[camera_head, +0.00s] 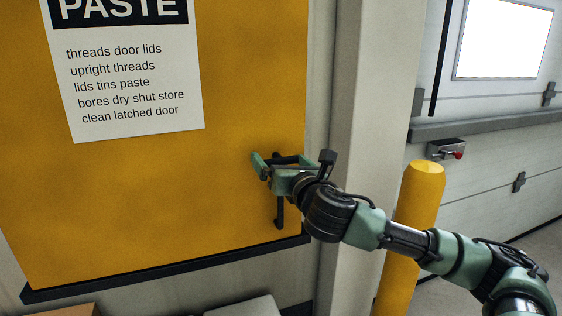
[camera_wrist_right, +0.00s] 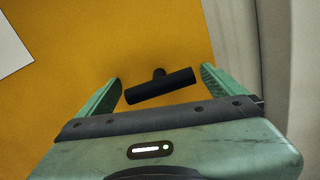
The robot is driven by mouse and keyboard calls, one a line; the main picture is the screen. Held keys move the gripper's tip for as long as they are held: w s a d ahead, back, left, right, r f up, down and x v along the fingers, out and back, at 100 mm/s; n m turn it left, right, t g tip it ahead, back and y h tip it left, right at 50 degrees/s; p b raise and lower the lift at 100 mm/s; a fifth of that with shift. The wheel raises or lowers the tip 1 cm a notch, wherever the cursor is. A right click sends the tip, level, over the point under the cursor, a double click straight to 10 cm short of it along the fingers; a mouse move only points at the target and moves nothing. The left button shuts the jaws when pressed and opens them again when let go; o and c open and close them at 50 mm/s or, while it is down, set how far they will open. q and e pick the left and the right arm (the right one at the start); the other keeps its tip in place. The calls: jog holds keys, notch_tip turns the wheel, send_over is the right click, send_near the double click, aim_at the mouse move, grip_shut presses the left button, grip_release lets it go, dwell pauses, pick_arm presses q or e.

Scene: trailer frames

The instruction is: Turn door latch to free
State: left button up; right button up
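The door (camera_head: 220,190) is a yellow panel with a printed white notice. The latch (camera_wrist_right: 165,86) is a short black bar on a stem, slightly tilted in the right wrist view. My right gripper (camera_wrist_right: 161,74) is open, with one finger on each side of the bar and a visible gap at both ends. In the head view my right gripper (camera_head: 277,163) is at the door's right edge and mostly hides the latch. A black upright handle (camera_head: 279,210) shows just below it. My left gripper is not in view.
The notice (camera_head: 132,75) is on the door's upper part. A pale post (camera_head: 355,120) stands right of the door. A yellow bollard (camera_head: 420,190) stands behind my right arm. A control box with a red button (camera_head: 447,149) is on the far wall.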

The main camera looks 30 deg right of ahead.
jog(key=c, duration=0.9)
jog(key=shift+m, duration=0.3)
jog(key=m, duration=0.2)
jog(key=shift+m+p, duration=0.3)
jog(key=shift+p, duration=0.05)
jog(key=m, duration=0.4)
jog(key=shift+m, duration=0.3)
jog(key=m, duration=0.4)
jog(key=shift+p, duration=0.35)
jog(key=shift+a+m, duration=0.1)
jog(key=shift+m, duration=2.1)
jog(key=o, duration=1.1)
